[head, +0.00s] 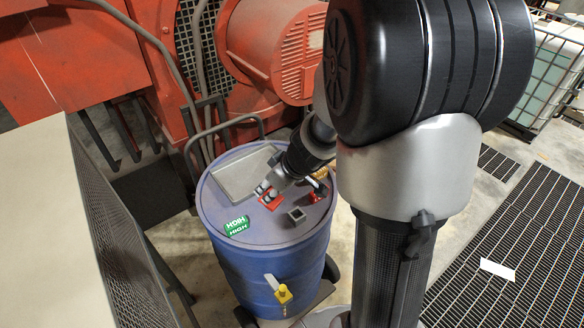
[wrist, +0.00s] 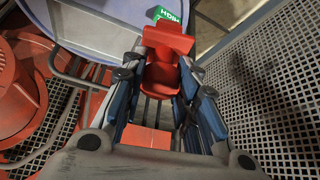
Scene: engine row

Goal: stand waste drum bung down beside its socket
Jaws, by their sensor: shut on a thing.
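The blue waste drum (head: 240,262) stands upright with a grey-blue lid. My gripper (head: 264,190) is low over the lid, shut on a red bung (head: 271,201). In the wrist view the bung (wrist: 165,72) sits between the two fingers, its wide end out past the fingertips. Whether it touches the lid is hard to tell. A small square grey socket (head: 297,215) with a dark opening stands on the lid, to the right of the bung and apart from it.
A shallow grey tray (head: 236,182) lies at the lid's back left. A red and black item (head: 318,190) is at the right edge. A green HIGH label (head: 237,226) is at the front, with bare lid beside it. Red machinery (head: 270,45) stands behind; a perforated panel (head: 115,225) is left.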

